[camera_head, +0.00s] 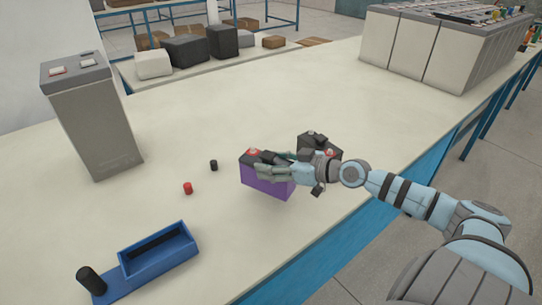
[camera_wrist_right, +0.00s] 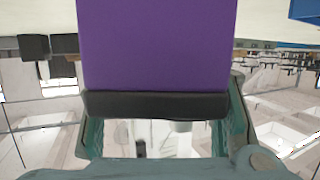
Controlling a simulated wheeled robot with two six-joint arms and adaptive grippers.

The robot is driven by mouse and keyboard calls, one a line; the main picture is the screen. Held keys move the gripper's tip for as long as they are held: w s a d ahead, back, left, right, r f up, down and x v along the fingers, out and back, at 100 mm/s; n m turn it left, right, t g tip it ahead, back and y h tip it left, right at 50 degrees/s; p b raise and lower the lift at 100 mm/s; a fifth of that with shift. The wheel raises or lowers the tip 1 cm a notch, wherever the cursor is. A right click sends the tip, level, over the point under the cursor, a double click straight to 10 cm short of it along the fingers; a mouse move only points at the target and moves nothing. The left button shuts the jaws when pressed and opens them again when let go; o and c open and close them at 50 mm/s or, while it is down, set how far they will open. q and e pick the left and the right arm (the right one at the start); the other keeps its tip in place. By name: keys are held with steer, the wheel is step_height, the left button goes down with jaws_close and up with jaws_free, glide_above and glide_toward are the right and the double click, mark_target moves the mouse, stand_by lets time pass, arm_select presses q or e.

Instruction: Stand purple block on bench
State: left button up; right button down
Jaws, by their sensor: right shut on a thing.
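The purple block (camera_head: 267,182) has a black top with a red spot on it. It is at the middle of the bench (camera_head: 235,105) in the head view, roughly upright. My right gripper (camera_head: 275,167) is shut on it near the black top. I cannot tell for sure whether its underside touches the bench. In the right wrist view the purple block (camera_wrist_right: 157,45) fills the upper middle, its black end between the two fingers. My left gripper is not in view.
A blue tray (camera_head: 157,250) with a black cylinder (camera_head: 90,280) stands front left. A red cap (camera_head: 188,188) and a black cap (camera_head: 214,165) lie left of the block. A tall grey battery (camera_head: 95,120) stands at left; a battery row (camera_head: 440,55) stands back right.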

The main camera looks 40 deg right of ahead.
step_height(320, 180, down, 4)
steer(key=shift+f+b, duration=0.15)
steer(key=shift+b, duration=0.75)
steer(key=c, duration=1.1)
jaws_free()
steer(key=shift+f, duration=0.1)
steer(key=o, duration=0.5)
steer(key=shift+s+a, duration=0.1)
steer(key=shift+r, duration=0.2)
